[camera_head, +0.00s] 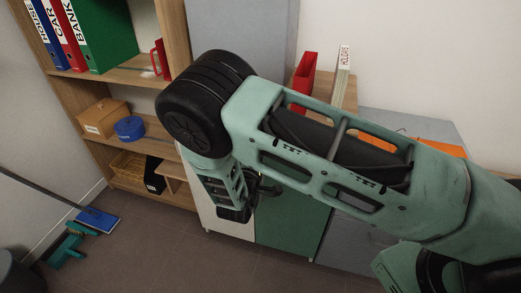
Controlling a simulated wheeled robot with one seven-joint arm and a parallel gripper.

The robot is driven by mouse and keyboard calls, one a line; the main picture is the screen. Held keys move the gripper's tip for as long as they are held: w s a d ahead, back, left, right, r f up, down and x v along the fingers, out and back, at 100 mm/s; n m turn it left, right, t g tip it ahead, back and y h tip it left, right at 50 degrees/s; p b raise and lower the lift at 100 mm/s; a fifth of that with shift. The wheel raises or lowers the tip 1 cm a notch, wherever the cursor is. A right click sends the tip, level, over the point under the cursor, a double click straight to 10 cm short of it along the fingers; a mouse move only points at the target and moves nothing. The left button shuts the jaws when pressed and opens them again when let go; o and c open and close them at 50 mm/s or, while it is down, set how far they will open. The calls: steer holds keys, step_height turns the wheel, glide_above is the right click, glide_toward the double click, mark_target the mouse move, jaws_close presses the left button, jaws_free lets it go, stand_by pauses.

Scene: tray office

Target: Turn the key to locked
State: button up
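No key shows; my arm and wrist cover much of the low cabinet front. The low cabinet has a green door (290,228) beside a white door (222,217). My gripper (262,190) is at the end of the pale green arm, in front of these doors near where they meet. Its fingers are small, dark and partly hidden by the wrist, so I cannot tell whether they are open or shut, or whether they touch anything.
A wooden shelf unit (180,40) on the left holds binders, a cardboard box (103,118), a blue round container (130,128) and a wicker basket (128,165). A blue broom (98,219) and a teal brush (68,247) lie on the floor. The floor's front middle is clear.

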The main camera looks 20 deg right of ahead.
steer(key=shift+o, duration=0.2)
steer(key=shift+c, duration=0.2)
steer(key=o, duration=1)
steer(key=shift+s+a, duration=0.1)
steer(key=b+v, duration=0.1)
steer(key=v, duration=1.6)
